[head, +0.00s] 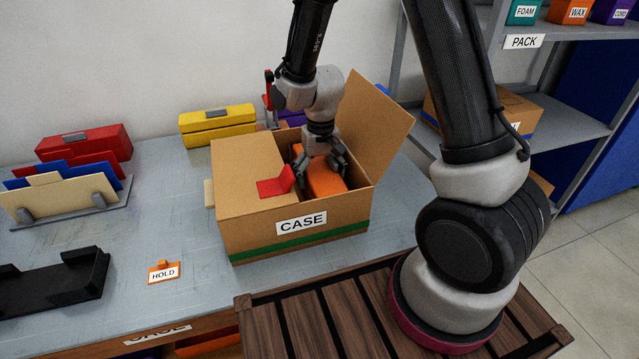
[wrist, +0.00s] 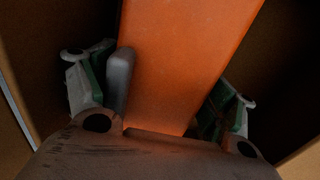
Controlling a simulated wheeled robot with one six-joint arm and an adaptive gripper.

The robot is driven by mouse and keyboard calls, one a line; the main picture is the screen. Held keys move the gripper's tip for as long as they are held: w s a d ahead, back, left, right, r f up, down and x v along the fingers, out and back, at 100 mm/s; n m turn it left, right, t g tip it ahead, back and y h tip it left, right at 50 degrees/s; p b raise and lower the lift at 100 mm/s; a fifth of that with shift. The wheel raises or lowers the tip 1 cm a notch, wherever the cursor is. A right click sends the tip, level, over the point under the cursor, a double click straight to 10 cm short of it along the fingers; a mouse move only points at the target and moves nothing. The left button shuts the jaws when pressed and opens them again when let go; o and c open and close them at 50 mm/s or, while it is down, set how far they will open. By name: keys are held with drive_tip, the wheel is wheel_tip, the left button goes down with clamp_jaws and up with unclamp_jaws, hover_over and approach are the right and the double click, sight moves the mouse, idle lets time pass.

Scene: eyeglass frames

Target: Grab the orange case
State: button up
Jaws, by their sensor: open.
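The orange case (head: 323,180) lies inside the open half of a cardboard box (head: 240,222) labelled CASE. My gripper (head: 325,165) reaches down into the box from above, with its fingers on either side of the case. In the wrist view the orange case (wrist: 180,65) fills the middle, between the open fingers of my gripper (wrist: 165,95). A grey bar stands by the left finger at the case's left edge. Whether the fingers touch the case is hard to tell in the dark box.
A red tab (head: 276,184) sits on the box's closed left flap. The raised right flap (head: 372,125) stands beside my arm. A yellow case (head: 217,123) and a red case (head: 85,142) lie behind. A black tray (head: 55,285) and an orange HOLD tag (head: 163,272) are front left.

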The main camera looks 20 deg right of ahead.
sight(320, 168)
drive_tip(key=shift+f, duration=0.25)
drive_tip(key=c, duration=0.9)
drive_tip(key=shift+c, duration=0.2)
wheel_tip(320, 168, up, 10)
drive_tip(key=shift+r, duration=0.1)
